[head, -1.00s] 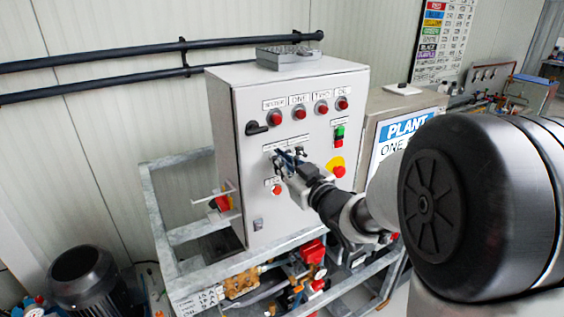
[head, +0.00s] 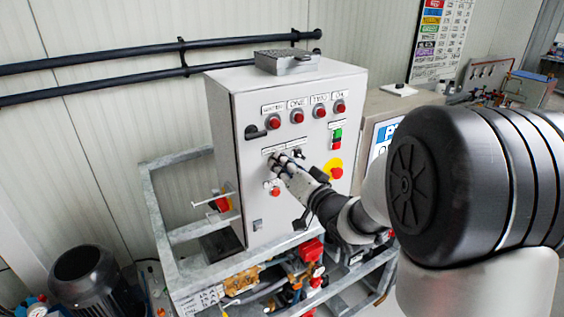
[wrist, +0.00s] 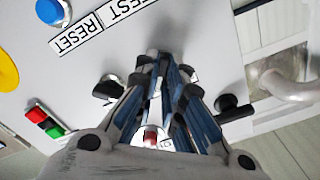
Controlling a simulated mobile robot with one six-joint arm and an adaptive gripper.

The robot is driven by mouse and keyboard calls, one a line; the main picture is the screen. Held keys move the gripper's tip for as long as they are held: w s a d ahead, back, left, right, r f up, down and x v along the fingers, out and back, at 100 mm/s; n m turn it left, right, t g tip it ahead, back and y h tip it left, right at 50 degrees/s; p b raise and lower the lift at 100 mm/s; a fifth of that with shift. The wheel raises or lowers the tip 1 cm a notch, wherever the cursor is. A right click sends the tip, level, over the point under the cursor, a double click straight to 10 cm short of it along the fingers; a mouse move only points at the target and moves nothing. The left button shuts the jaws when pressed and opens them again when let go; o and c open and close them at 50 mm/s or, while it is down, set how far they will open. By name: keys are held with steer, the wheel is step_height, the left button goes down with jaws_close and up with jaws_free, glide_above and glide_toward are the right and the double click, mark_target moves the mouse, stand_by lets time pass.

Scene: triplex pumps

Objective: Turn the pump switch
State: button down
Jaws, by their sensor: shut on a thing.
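The grey control cabinet (head: 285,205) stands in the middle of the head view, with a row of switches under labels on its front. My gripper (head: 278,162) reaches the left switch of this row, and its fingertips are at the panel face. In the wrist view my gripper (wrist: 162,62) has its blue-grey fingers close together, shut on the pump switch, which they mostly hide. Another black switch knob (head: 298,153) is just right of the gripper; it also shows left of the fingers in the wrist view (wrist: 108,88).
Red lamps (head: 298,117) line the panel top. A black handle (head: 255,131) sits upper left of my gripper. A red-on-yellow emergency stop (head: 336,172) and a green-red button (head: 337,138) lie to the right. A metal frame (head: 190,232) surrounds the cabinet base.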

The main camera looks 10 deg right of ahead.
steer(key=shift+m, duration=0.6)
steer(key=shift+r, duration=0.1)
steer(key=c, duration=1.7)
jaws_free()
steer(key=v, duration=0.7)
steer(key=shift+s, duration=0.2)
